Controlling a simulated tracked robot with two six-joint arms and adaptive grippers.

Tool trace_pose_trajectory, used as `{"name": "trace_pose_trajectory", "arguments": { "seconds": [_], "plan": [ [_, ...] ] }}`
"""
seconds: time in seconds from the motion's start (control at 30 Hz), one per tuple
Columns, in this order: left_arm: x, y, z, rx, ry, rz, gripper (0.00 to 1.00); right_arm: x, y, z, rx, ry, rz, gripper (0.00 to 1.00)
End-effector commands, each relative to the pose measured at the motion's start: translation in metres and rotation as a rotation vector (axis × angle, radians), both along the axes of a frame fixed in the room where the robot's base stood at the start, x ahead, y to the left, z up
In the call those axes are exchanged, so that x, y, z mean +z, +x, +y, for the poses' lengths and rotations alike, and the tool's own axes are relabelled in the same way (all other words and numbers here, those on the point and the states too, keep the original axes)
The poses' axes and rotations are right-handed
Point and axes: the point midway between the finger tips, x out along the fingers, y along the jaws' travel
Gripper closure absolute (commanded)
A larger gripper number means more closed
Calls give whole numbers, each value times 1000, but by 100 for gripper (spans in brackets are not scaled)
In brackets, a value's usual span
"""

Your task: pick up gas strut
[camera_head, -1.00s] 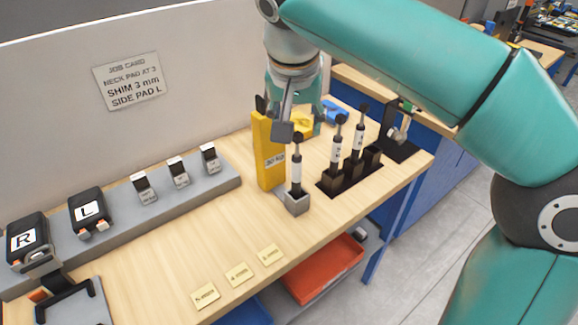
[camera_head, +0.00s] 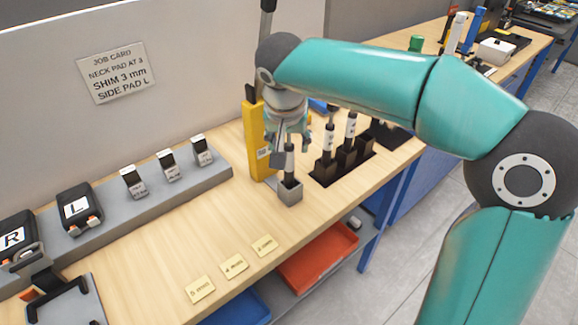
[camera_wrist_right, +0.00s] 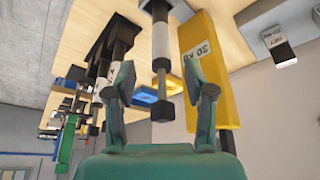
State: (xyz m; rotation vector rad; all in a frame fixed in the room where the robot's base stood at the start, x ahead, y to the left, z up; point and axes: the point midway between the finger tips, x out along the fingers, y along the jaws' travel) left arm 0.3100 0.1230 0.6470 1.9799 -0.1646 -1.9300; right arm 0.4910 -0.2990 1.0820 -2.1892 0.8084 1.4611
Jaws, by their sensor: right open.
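A gas strut (camera_head: 290,162) with a dark rod end stands upright in a small grey block (camera_head: 290,191) at the foot of the yellow post. My right gripper (camera_head: 289,137) is over its top and hides its upper part. In the right wrist view my right gripper (camera_wrist_right: 162,98) is open, and the strut (camera_wrist_right: 161,45) reaches between its two fingers, with a visible gap on both sides. Two more struts (camera_head: 328,140) (camera_head: 350,130) stand in a dark rack (camera_head: 343,170) to the right. My left gripper is not in view.
The yellow post (camera_head: 255,140) stands close behind the gripper; it also shows in the wrist view (camera_wrist_right: 205,60). A grey rail (camera_head: 150,195) with pads and shims runs along the wall. Yellow cards (camera_head: 233,265) lie near the front edge. The bench middle is mostly clear.

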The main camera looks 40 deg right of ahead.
Motion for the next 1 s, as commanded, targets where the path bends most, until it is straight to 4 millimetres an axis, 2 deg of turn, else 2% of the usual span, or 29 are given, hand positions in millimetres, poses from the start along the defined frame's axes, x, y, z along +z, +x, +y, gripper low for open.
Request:
{"name": "trace_pose_trajectory", "arguments": {
  "seconds": [0.2,0.3,0.57,0.87,1.0],
  "plan": [
    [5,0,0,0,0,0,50,-28,12,-9,-1,-1,5,46],
    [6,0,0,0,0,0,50,-36,14,-10,-1,1,3,46],
    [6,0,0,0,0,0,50,-37,15,-11,0,0,1,48],
    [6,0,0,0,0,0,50,-37,15,-11,0,0,1,98],
    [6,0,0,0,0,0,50,-37,15,-11,0,0,1,100]
  ]
}}
